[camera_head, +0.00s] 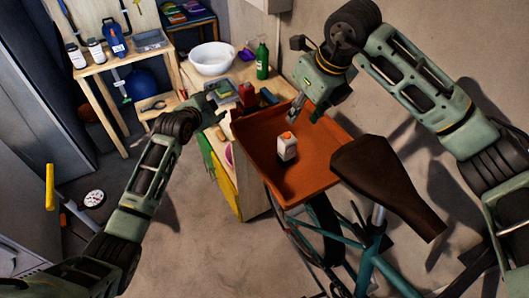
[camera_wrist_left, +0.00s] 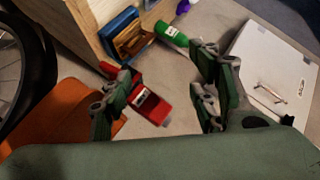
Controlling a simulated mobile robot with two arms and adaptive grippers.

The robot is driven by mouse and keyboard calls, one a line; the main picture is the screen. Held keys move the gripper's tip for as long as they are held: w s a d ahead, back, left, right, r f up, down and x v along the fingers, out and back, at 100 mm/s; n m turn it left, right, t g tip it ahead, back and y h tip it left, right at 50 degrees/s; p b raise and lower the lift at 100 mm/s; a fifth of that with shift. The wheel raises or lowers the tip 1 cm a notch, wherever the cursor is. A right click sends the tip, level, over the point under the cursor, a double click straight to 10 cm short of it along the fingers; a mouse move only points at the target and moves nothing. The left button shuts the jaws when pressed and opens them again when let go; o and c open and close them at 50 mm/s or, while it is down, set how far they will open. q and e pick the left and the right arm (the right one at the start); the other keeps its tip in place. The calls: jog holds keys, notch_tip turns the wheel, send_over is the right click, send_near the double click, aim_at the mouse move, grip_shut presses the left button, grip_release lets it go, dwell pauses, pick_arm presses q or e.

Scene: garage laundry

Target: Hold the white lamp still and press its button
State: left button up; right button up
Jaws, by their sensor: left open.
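I cannot make out a clear lamp. A small white object with an orange top (camera_head: 287,148) stands upright in the orange tray in the head view; I cannot tell whether it is the lamp. My left gripper (camera_head: 222,95) is over the workbench, left of the tray. In the left wrist view its jaws (camera_wrist_left: 158,95) are apart, with a red object (camera_wrist_left: 150,106) showing between and beyond them, not gripped. My right gripper (camera_head: 308,112) points down above the tray, just above and right of the white object; its finger opening is too small to tell.
The orange tray (camera_head: 252,150) is beside a bicycle with a dark saddle (camera_head: 385,180). The bench holds a white bowl (camera_head: 211,59) and a green bottle (camera_head: 262,58). A wooden shelf (camera_head: 110,62) with bottles stands at the left.

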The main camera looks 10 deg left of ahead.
pick_arm(q)
jog(key=s+d+h, duration=0.2)
jog(key=s+d, duration=0.1)
jog(key=d, duration=0.2)
jog(key=n+g+h, duration=0.2)
jog(key=g+h, duration=0.3)
jog(key=h, duration=0.2)
send_near(280, 151)
jog(key=x, duration=0.4)
jog(key=shift+w+d, duration=0.15)
jog(key=shift+w, duration=0.1)
jog(key=shift+d+f, duration=0.15)
jog(key=shift+d, duration=0.15)
jog(key=x, duration=0.7)
jog(key=shift+w+d, duration=0.1)
jog(key=shift+c, duration=0.6)
jog(key=c, duration=1.1)
jog(key=shift+c, duration=0.6)
pick_arm(e)
grip_shut()
